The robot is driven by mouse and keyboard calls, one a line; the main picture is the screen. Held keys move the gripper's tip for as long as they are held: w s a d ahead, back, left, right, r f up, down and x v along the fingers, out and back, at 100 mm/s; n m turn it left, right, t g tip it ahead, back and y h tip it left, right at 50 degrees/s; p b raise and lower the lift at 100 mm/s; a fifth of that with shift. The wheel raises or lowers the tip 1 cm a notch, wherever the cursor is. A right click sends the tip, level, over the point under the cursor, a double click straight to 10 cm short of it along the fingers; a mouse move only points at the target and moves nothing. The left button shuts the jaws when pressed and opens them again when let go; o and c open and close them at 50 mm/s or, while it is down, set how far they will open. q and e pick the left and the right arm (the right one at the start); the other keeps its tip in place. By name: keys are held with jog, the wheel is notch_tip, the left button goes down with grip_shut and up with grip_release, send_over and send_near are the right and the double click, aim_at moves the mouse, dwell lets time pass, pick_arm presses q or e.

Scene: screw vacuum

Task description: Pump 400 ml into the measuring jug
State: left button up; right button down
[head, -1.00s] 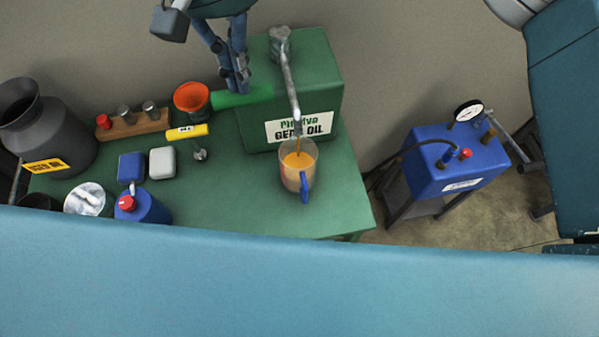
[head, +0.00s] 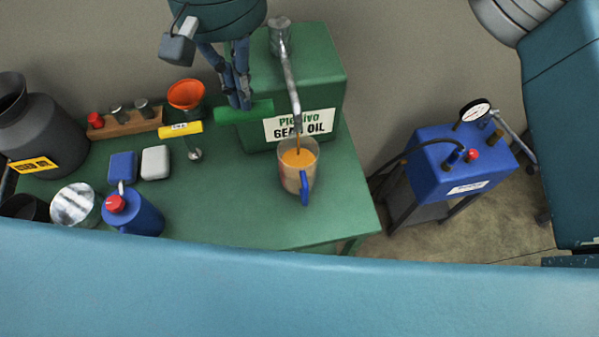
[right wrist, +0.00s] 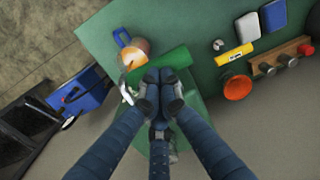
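The clear measuring jug (head: 289,181) stands on the green table under the spout (head: 291,83) of the green gear oil tank (head: 318,82). It holds amber oil, and its blue handle points to the front. I cannot read its scale. A thin brownish line shows between spout and jug. My right gripper (head: 240,103) reaches down from the top, its fingers closed on the green pump handle (head: 226,116) at the tank's left. In the right wrist view the fingers (right wrist: 159,84) meet at the green handle (right wrist: 178,62), next to the jug (right wrist: 137,49). My left gripper is not in view.
An orange funnel (head: 186,93), a yellow-labelled tool (head: 181,129), small blue and white bottles and a blue can (head: 139,216) stand left on the table. A grey churn (head: 38,128) is at far left. A blue gauge unit (head: 436,164) stands right. The table's front middle is clear.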

jog(key=shift+f, duration=0.45)
jog(key=shift+f+b, duration=0.65)
jog(key=shift+f, duration=0.05)
jog(key=shift+r, duration=0.2)
notch_tip(320, 180, up, 12)
jog(key=p, duration=0.9)
dwell(0.7)
